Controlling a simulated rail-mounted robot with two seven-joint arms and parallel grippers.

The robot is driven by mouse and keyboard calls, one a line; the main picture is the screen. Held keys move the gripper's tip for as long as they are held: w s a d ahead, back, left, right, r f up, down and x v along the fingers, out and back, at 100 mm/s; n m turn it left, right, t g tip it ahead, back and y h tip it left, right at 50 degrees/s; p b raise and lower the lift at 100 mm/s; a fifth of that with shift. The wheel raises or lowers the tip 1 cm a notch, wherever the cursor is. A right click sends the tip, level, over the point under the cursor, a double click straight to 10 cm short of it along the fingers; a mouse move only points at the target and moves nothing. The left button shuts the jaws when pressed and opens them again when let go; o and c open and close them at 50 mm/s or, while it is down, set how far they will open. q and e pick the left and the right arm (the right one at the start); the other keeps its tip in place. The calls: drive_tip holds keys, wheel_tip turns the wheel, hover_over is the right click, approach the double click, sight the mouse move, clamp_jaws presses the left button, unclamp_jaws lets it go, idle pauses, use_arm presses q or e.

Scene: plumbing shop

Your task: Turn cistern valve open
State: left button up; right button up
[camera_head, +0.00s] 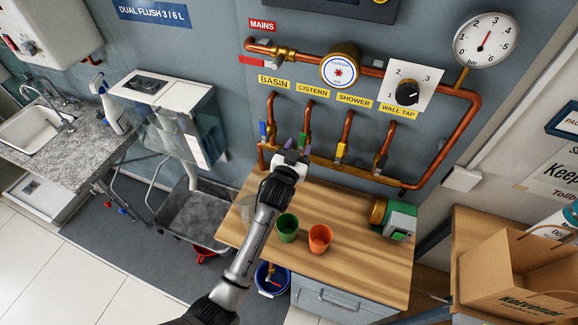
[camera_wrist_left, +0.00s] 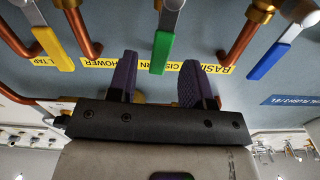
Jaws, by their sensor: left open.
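The cistern valve has a green lever (camera_head: 303,140) on a copper pipe below the yellow CISTERN label (camera_head: 312,90). In the left wrist view, which is upside down, the green lever (camera_wrist_left: 162,52) hangs from its silver stem. My left gripper (camera_head: 291,157) is at the manifold, just below the lever, and hides part of it. In the wrist view its two purple-padded fingers (camera_wrist_left: 158,82) are open and apart, with the lever's end showing in line with the gap. Whether the lever reaches between the pads cannot be told. My right gripper is not in view.
The blue basin lever (camera_head: 263,130) and yellow shower lever (camera_head: 341,151) flank it closely. A wooden counter (camera_head: 350,265) below holds a green cup (camera_head: 287,227), an orange cup (camera_head: 320,238) and a green-and-brass device (camera_head: 394,217). A pressure gauge (camera_head: 487,40) hangs upper right.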

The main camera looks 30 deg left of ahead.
use_arm(q)
drive_tip(key=s+d, duration=0.1)
drive_tip(key=s, duration=0.7)
drive_tip(key=shift+s+d, duration=0.15)
drive_tip(key=shift+d, duration=0.05)
